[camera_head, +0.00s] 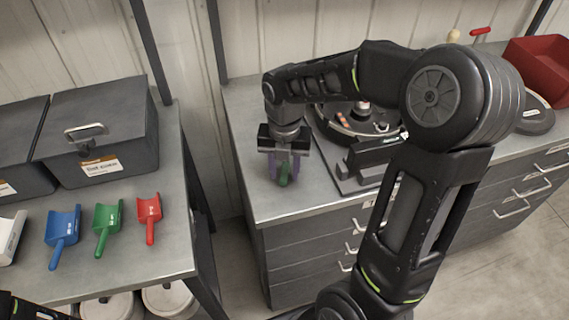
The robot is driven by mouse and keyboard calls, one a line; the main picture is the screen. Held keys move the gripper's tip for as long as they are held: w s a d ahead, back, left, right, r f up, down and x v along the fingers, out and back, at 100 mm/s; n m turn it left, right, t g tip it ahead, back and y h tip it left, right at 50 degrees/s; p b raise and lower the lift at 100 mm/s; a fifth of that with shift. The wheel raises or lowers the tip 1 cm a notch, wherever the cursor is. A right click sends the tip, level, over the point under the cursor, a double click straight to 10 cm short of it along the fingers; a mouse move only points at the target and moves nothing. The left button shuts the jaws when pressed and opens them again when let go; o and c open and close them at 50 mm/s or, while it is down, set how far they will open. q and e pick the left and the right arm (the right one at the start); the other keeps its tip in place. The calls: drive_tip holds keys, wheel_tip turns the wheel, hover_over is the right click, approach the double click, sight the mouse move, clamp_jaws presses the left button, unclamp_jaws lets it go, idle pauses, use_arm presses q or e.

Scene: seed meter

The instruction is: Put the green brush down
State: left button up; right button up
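My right gripper (283,178) points down over the left end of the grey counter (310,199). Its purple fingers are on both sides of a small green piece, which I take to be the green brush (284,174). The gripper appears shut on it. Most of the brush is hidden by the gripper, and I cannot tell whether it touches the counter. Part of my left arm shows at the bottom left corner, but its gripper is not in view.
A round black seed meter (345,126) stands right of the gripper, partly behind my arm. A red bin (541,66) is at the far right. Blue (63,226), green (106,220) and red (149,211) scoops lie on the left table, before dark lidded boxes (120,150). A gap separates table and counter.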

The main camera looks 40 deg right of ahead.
sight(285, 174)
wheel_tip(285, 174, up, 12)
drive_tip(key=shift+r, duration=0.15)
idle(0.3)
idle(0.9)
